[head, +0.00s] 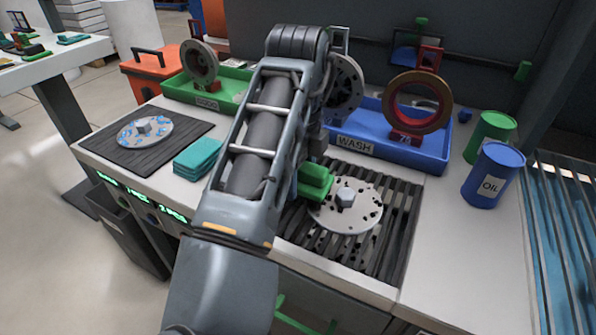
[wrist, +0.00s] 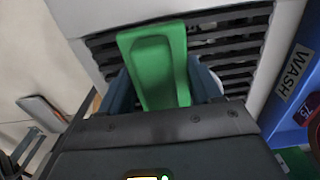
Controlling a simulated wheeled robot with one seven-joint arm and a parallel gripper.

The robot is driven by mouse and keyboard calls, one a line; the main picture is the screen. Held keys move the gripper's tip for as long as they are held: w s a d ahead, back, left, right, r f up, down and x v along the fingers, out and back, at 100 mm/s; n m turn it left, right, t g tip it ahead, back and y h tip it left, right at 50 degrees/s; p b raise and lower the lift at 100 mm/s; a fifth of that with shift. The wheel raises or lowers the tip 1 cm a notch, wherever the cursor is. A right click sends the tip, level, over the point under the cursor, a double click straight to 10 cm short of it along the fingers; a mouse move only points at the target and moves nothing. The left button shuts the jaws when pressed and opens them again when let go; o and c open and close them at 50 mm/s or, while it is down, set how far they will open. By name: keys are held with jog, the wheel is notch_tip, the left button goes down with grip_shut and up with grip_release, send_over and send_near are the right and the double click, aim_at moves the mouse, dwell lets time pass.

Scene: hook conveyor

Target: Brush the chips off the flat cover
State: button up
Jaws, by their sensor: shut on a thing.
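The flat cover (head: 330,217), a grey disc with a hex nub in its middle, lies on a slatted grate. Dark chips are scattered over its face. My gripper (wrist: 160,90) is shut on a green brush (wrist: 155,60), with a finger on either side of it. In the head view the green brush (head: 315,180) is at the cover's upper left edge, beside the nub; I cannot tell whether it touches the cover. The brush's underside is hidden, and my arm hides most of the gripper there. In the wrist view the cover is almost wholly hidden behind the brush.
A blue WASH tray (head: 350,145) holding ring-shaped parts stands behind the grate (head: 398,215). Green and blue drums (head: 490,175) stand at right. A second disc (head: 130,142) with blue marks lies on a dark mat at left, near teal cloths (head: 198,158). A green tray (head: 225,95) stands behind.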

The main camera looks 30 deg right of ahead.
jog(key=shift+f, duration=0.35)
jog(key=shift+w+d, duration=0.1)
dwell(0.3)
jog(key=shift+w+d+r, duration=0.15)
jog(key=shift+w+d, duration=0.35)
jog(key=shift+d, duration=0.25)
jog(key=shift+w+d, duration=0.65)
jog(key=shift+d, duration=0.3)
jog(key=shift+s+a+p, duration=0.15)
jog(key=shift+s+a, duration=0.5)
jog(key=shift+a, duration=0.25)
jog(key=shift+s+a+p, duration=0.15)
jog(key=shift+s+a, duration=0.45)
jog(key=shift+a, duration=0.3)
jog(key=shift+w+d+p, duration=0.25)
jog(key=shift+w+d, duration=0.4)
jog(key=shift+d, duration=0.3)
jog(key=shift+w+d+p, duration=0.2)
jog(key=shift+w+d, duration=0.4)
jog(key=shift+d, duration=0.3)
